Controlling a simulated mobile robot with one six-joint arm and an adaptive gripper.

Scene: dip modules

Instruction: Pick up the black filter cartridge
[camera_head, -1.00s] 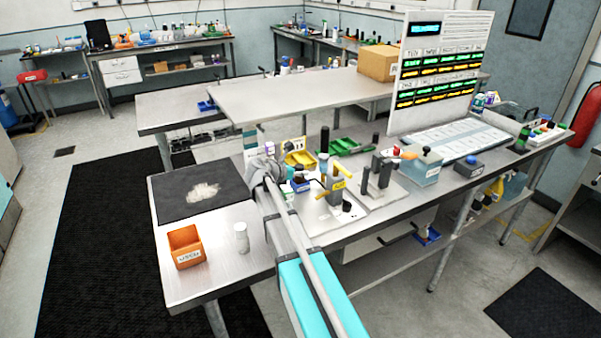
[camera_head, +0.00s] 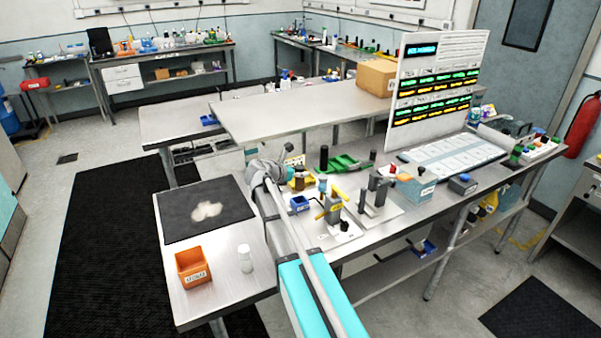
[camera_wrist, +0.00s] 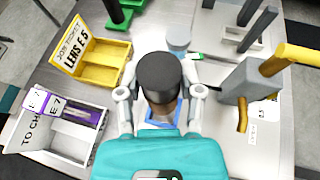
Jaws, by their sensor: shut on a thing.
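In the wrist view my gripper (camera_wrist: 161,104) is shut around a dark cylinder with a black top and a brownish side, which I take for the black filter cartridge (camera_wrist: 160,75). One finger is on each side of it. Its lower end is hidden by my gripper. A blue bin (camera_wrist: 158,126) shows beneath it. In the head view the blue bin (camera_head: 299,204) stands on the bench, with my gripper (camera_head: 297,178) just above it. The cartridge is too small there to make out clearly.
A yellow bin (camera_wrist: 104,68) and a white box with a purple item (camera_wrist: 68,140) lie left of my gripper. A grey fixture with yellow handles (camera_wrist: 248,85) stands close on the right. An orange bin (camera_head: 192,266) and a white bottle (camera_head: 245,258) stand at the bench's near left.

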